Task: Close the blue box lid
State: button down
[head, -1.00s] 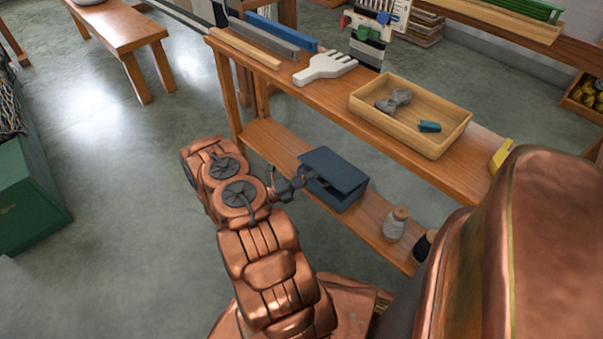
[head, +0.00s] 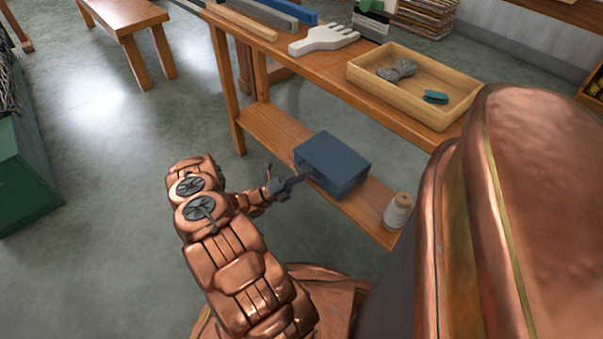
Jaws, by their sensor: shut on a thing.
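The blue box (head: 345,188) stands on the low wooden shelf under the bench. Its flat blue lid (head: 335,153) lies over the top and looks nearly level. I cannot tell whether a small gap is left under its near edge. My gripper (head: 304,174) is at the left front side of the box, with its fingers at the lid's near left edge. It appears shut on that edge. The fingertips are small and partly lost against the dark box.
A cone of pale yarn (head: 397,211) stands on the shelf right of the box. The bench above holds a wooden tray (head: 412,108) with a grey skein and a teal item, and a white hand-shaped piece (head: 323,37).

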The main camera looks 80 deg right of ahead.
jog(key=shift+f, duration=0.15)
jog(key=c, duration=1.5)
grip_release()
jog(key=shift+w, duration=0.1)
jog(key=shift+v, duration=3.7)
